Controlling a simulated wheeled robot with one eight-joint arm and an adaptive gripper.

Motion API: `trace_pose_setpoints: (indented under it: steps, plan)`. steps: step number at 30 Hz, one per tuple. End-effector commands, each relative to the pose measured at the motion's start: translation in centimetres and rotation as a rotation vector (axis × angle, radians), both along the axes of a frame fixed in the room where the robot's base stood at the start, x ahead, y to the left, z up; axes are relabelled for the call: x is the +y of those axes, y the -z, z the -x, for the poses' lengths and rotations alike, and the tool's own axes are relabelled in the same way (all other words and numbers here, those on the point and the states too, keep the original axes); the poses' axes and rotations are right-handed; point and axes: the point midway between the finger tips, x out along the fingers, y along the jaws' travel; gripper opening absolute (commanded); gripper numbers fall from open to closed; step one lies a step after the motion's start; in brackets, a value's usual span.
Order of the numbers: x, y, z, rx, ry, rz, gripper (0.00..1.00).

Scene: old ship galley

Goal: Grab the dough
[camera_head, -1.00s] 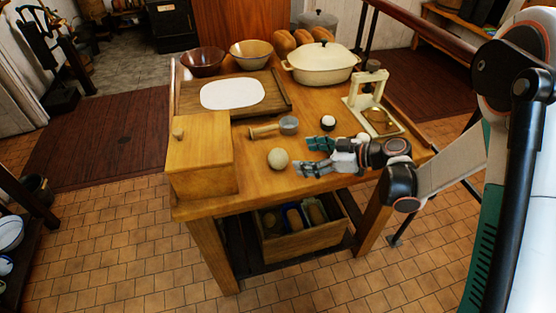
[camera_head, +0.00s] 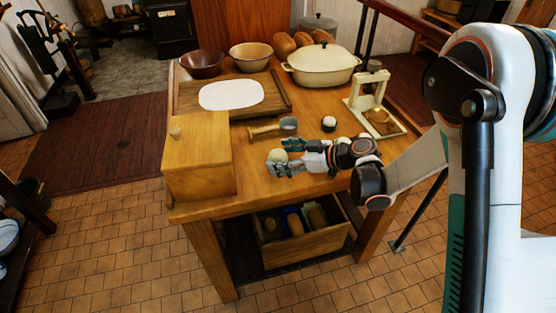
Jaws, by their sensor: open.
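A pale round ball of dough (camera_head: 277,155) sits on the wooden table near its front edge, to the right of the wooden box. My gripper (camera_head: 283,157) comes in from the right, low over the table, with its fingers open at the ball. One finger lies in front of the dough and the other at its back right. The fingers partly hide the ball, and I cannot tell whether they touch it.
A wooden box (camera_head: 197,160) stands to the left. A scoop with a wooden handle (camera_head: 287,125) and a small dark-and-white round thing (camera_head: 328,123) lie just behind my gripper. A cream press (camera_head: 374,105) stands back right. A wooden tray (camera_head: 276,90), bowls and a lidded pot (camera_head: 322,66) fill the back.

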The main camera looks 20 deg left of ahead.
Motion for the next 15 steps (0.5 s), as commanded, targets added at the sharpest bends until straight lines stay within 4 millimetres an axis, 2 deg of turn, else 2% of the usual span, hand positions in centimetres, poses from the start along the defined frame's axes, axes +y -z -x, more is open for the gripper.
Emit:
trace_pose_setpoints:
  steps: [1,7,8,15]
  plan:
    - [-0.01,-0.03,0.01,0.000,0.000,0.000,0.76]
    - [-0.02,-0.02,0.01,0.000,0.000,0.000,0.31]
    - [-0.02,-0.02,0.01,0.000,0.000,0.000,0.28]
    - [-0.02,-0.02,0.02,0.000,0.000,0.000,0.28]
